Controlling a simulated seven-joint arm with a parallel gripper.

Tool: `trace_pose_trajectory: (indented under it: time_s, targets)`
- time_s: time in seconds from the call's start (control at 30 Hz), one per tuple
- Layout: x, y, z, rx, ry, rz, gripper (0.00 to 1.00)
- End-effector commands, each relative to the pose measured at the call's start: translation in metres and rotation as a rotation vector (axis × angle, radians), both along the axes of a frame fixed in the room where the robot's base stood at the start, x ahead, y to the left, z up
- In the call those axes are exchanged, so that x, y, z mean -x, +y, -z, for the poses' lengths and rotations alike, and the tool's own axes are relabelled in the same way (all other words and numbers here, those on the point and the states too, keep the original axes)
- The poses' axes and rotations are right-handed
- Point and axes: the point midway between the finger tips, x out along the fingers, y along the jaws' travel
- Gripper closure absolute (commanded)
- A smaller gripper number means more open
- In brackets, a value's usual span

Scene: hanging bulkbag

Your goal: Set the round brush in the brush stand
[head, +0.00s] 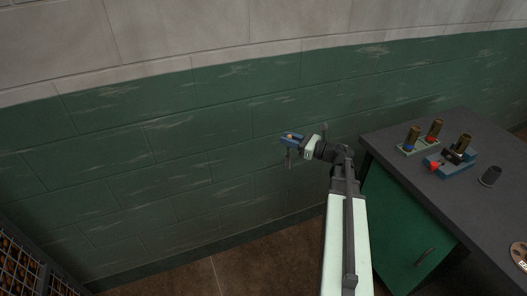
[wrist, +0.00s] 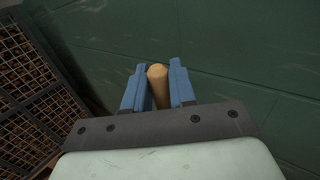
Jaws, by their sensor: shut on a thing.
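My gripper (head: 291,137) is raised in front of the green wall, left of the counter and well apart from it. In the wrist view, its blue fingers (wrist: 158,88) are shut on a tan, rounded wooden handle (wrist: 157,75), which I take to be the round brush. The rest of the brush is hidden or too small to tell. On the counter, a pale green base (head: 420,146) carries two upright brown-topped pieces, one with blue and one with red. It may be the brush stand, but I cannot tell for sure.
The dark counter (head: 480,205) stands at the right above a green cabinet (head: 400,230). A blue block (head: 441,172) with a red part and a small dark cup (head: 490,176) stand on it. A wire-mesh crate (head: 25,262) is at the lower left. The counter's front is mostly clear.

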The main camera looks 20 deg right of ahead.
Motion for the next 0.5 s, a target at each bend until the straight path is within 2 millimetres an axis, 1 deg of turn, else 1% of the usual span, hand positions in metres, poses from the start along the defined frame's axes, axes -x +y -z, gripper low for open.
trace_pose_trajectory:
  time_s: [0.03,0.27,0.3,0.47,0.5]
  targets:
    - [-0.001,-0.024,-0.004,0.001,-0.002,0.025,1.00]
    - [0.010,-0.111,-0.019,0.002,-0.002,0.121,1.00]
    - [0.014,-0.127,-0.022,0.002,-0.002,0.138,1.00]
    - [0.030,-0.187,-0.034,0.001,-0.001,0.205,1.00]
    - [0.035,-0.203,-0.037,0.002,-0.002,0.222,1.00]
